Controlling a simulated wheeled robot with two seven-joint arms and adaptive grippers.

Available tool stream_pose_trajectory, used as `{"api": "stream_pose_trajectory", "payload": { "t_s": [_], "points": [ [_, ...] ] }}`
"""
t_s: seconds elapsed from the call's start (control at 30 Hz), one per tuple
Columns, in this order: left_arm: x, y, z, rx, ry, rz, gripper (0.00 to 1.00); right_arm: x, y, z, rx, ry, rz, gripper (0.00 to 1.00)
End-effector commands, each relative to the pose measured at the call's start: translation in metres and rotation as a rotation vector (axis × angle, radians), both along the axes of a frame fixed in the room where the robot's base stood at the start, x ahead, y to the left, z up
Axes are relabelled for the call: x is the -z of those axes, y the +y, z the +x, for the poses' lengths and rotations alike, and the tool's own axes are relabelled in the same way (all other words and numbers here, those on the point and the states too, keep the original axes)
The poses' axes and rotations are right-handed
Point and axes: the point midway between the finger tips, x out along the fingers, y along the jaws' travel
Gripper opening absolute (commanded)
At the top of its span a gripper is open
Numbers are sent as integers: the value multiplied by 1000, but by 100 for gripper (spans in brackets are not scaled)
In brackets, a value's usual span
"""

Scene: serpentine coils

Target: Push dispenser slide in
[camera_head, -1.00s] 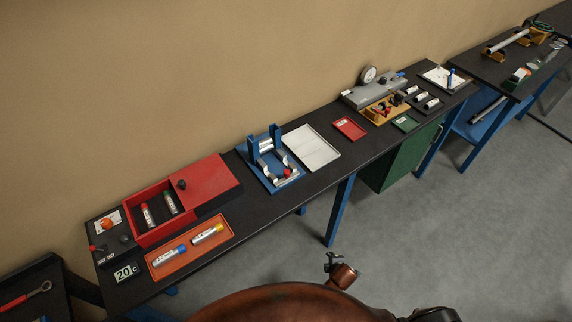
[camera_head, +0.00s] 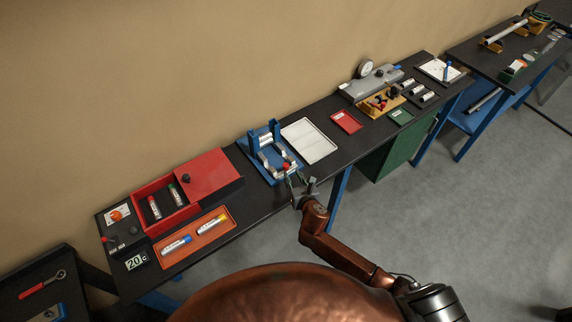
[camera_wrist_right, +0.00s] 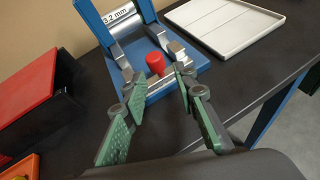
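The knob also shows in the head view (camera_head: 286,166). My right gripper (camera_wrist_right: 157,90) is open and empty at the bench's front edge, just in front of the slide. The knob appears between its two green-padded fingers; contact cannot be told. My left gripper is not in view.
A white tray (camera_head: 310,141) lies right of the dispenser. A red box (camera_head: 213,171) stands left of it, with an orange tray (camera_head: 183,250) in front. A red tray (camera_head: 347,122) and a grey instrument (camera_head: 372,80) are farther right. Bare bench surrounds the stand's front.

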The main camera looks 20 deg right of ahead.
Motion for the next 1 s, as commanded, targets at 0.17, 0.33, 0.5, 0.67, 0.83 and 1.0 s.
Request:
{"api": "stream_pose_trajectory", "payload": {
  "t_s": [0.17, 0.33, 0.5, 0.67, 0.83, 1.0],
  "points": [
    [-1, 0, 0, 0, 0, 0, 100, -4, 6, 13, -43, -20, -70, 26],
    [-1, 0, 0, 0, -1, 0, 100, 6, 8, 37, -42, -19, -66, 26],
    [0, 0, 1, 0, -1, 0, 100, 16, 9, 60, -41, -19, -66, 26],
    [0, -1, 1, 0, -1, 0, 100, 22, 9, 73, -42, -19, -65, 26],
    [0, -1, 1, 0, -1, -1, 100, 24, 9, 76, -42, -18, -65, 26],
    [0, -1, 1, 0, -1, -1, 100, 24, 9, 76, -42, -18, -65, 26]
  ]
}}
